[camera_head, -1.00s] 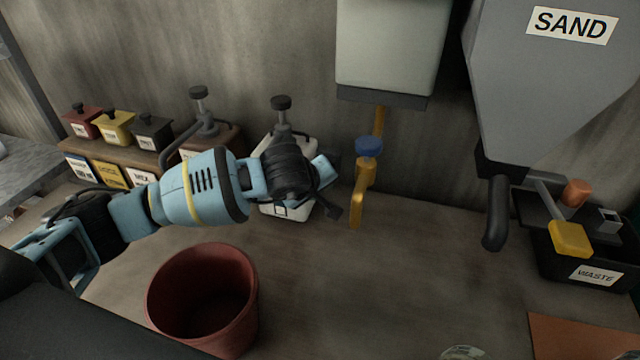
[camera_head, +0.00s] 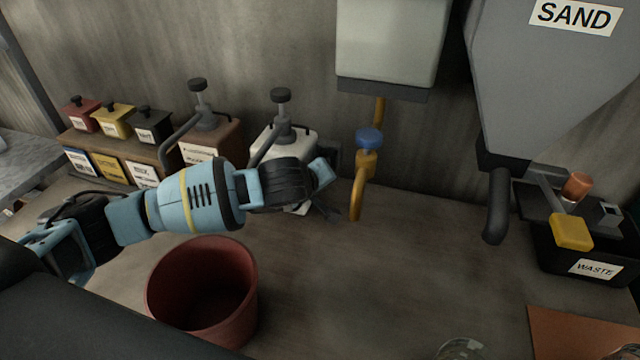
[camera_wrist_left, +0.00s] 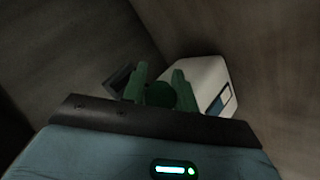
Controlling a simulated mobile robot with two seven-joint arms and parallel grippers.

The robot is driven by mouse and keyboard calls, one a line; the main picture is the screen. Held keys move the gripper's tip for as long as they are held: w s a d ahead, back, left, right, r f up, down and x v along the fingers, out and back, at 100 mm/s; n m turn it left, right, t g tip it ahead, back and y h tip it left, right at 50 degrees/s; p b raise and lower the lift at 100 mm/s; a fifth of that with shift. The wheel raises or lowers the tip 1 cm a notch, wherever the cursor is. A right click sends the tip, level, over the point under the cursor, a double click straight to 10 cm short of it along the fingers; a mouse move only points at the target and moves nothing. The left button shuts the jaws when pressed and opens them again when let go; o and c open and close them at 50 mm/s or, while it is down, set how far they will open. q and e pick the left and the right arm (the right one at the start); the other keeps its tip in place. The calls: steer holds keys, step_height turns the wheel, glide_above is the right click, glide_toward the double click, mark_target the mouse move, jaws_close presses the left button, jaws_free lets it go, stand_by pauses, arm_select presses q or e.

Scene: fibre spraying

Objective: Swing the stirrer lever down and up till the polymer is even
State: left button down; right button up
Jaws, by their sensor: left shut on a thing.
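A white box-shaped container (camera_head: 299,140) with a dark knobbed top (camera_head: 281,97) stands against the wall, partly behind my left gripper. A grey stirrer lever (camera_head: 262,149) slopes down from its top, its lower end hidden behind my wrist. My left gripper (camera_head: 326,209) is in front of the container, low near the bench. In the left wrist view its green fingers (camera_wrist_left: 160,88) are shut around a round dark end (camera_wrist_left: 160,96), which I take for the lever's grip. The white container also shows there (camera_wrist_left: 208,78). The polymer inside cannot be seen. My right gripper is not in view.
A red bucket (camera_head: 240,290) stands below my left forearm. A brown dispenser (camera_head: 215,140) and small canisters (camera_head: 112,121) are to the left. A yellow tap (camera_head: 362,172) hangs close to the right. The sand hopper (camera_head: 545,90) and waste bin (camera_head: 560,256) are farther right.

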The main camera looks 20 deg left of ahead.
arm_select(q)
steer(key=shift+w+a+r, duration=0.1)
steer(key=c, duration=1.5)
jaws_free()
steer(key=o, duration=0.4)
steer(key=shift+w, duration=0.15)
steer(key=v, duration=0.7)
steer(key=shift+s+r, duration=0.2)
steer(key=shift+s, duration=0.15)
